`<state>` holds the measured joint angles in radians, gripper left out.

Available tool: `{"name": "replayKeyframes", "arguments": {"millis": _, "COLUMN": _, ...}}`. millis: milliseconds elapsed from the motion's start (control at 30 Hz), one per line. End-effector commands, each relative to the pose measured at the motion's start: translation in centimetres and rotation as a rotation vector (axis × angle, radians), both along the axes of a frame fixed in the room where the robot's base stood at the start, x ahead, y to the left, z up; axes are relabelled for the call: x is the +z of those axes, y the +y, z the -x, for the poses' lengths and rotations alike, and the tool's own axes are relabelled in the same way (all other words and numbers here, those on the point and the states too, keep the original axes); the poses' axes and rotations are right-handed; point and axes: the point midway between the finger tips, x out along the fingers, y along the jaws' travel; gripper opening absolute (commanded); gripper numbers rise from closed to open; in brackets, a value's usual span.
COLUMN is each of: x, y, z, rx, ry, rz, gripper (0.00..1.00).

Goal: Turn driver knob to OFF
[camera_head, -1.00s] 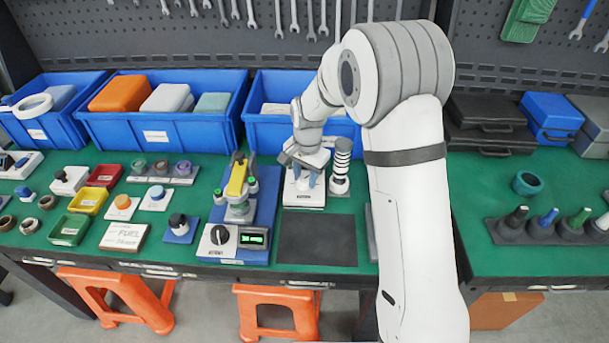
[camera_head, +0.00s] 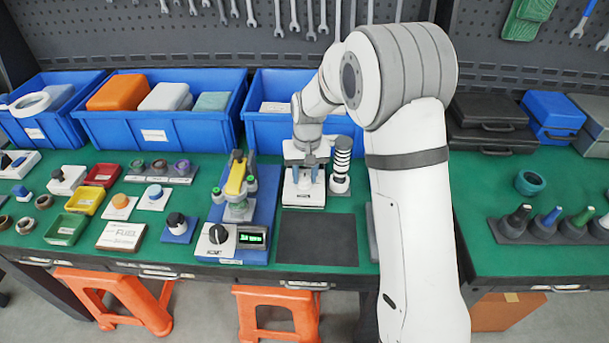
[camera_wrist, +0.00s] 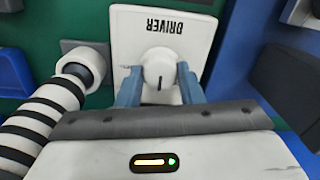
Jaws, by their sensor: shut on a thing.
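The driver unit (camera_wrist: 188,28) is a white box with DRIVER lettered upside down in the wrist view; it also stands on the bench in the head view (camera_head: 303,200). Its round white knob (camera_wrist: 158,66) has a dark pointer line toward the bottom of the wrist picture. My gripper (camera_wrist: 158,85) is shut on the knob, with one blue finger on each side. In the head view my gripper (camera_head: 304,180) is over the box and hides the knob. The knob's OFF mark is not readable.
A black-and-white ringed cylinder (camera_head: 342,165) stands close on the right of the box. A test unit with a black dial (camera_head: 219,234) and green display is at the left front. A dark mat (camera_head: 317,240) lies clear in front. Blue bins (camera_head: 258,135) stand behind.

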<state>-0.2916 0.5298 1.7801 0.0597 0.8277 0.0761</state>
Motion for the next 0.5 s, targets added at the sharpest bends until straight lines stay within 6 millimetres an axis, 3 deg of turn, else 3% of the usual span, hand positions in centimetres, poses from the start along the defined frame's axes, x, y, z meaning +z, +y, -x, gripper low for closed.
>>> {"name": "replayKeyframes", "arguments": {"millis": 500, "x": 0.04, "y": 0.11, "z": -0.1, "rx": 0.459, "ry": -0.002, "rz": -0.001, "gripper": 0.11}}
